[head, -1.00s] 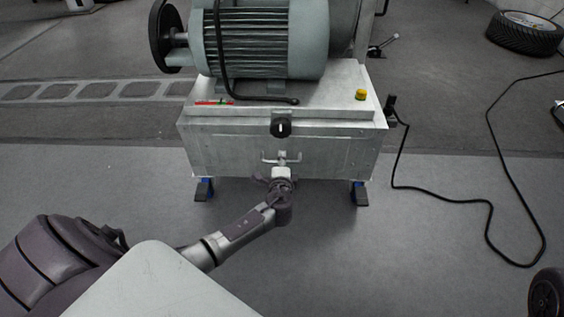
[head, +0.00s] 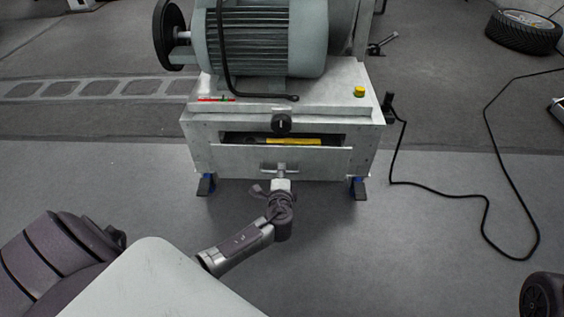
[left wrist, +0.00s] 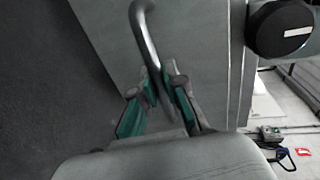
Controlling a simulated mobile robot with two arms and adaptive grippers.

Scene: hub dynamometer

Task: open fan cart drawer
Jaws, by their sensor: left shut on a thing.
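The fan cart (head: 197,155) is a grey metal box that carries a large motor. Its drawer (head: 235,160) is pulled partly out, and a dark gap with a yellow item (head: 300,141) shows above the drawer front. My left gripper (head: 280,180) is at the middle of the drawer front, at the bar handle (head: 266,168). In the left wrist view my left gripper (left wrist: 158,102) is shut on the curved metal handle (left wrist: 146,40), with green-padded fingers on either side of it. My right gripper is not in view.
The motor (head: 265,40) sits on the cart top near a yellow button (head: 359,91). A black cable (head: 440,193) lies on the floor at the right. A tyre (head: 525,32) lies at the back right. The floor in front of the cart is clear.

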